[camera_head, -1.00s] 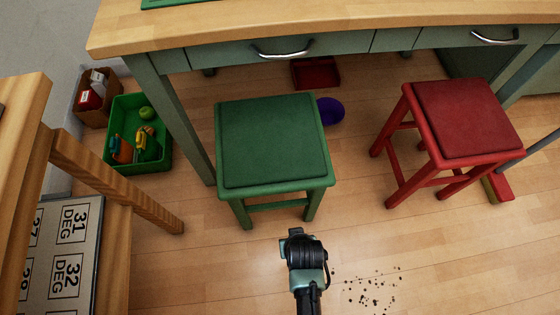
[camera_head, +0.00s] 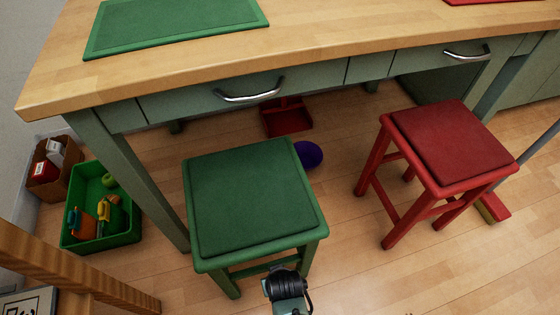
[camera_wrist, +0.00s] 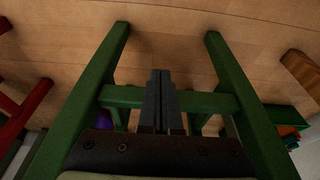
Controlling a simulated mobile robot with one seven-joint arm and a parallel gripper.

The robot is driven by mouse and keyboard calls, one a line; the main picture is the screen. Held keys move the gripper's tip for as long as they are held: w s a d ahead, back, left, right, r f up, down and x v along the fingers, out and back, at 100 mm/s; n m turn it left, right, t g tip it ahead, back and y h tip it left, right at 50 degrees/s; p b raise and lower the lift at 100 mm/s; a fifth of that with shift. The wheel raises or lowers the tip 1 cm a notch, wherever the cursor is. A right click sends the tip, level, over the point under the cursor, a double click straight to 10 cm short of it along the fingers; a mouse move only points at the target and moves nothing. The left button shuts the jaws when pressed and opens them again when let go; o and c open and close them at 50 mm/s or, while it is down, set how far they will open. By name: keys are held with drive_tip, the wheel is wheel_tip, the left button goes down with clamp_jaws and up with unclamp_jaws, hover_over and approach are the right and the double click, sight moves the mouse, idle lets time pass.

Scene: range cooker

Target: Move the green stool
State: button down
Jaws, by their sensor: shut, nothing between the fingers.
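The green stool (camera_head: 254,200) stands upright on the wooden floor, partly under the front edge of the table. Its square padded seat faces up. In the wrist view, its green legs (camera_wrist: 238,85) and a crossbar (camera_wrist: 205,101) show. My gripper (camera_wrist: 160,76) is shut and empty, pointing between two of the legs, in front of the crossbar in the picture. I cannot tell whether it touches the crossbar. In the head view, my wrist (camera_head: 287,290) is at the stool's near side, below the seat edge; the fingertips are hidden there.
The wooden table (camera_head: 330,42) with drawer handles spans the back. A red stool (camera_head: 450,143) stands to the right. A purple bowl (camera_head: 309,154) and a red dustpan (camera_head: 287,119) lie behind the green stool. A green crate (camera_head: 125,233) is at left. Floor between the stools is clear.

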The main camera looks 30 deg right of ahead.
drive_tip(key=shift+w+d, duration=0.2)
drive_tip(key=shift+w, duration=0.55)
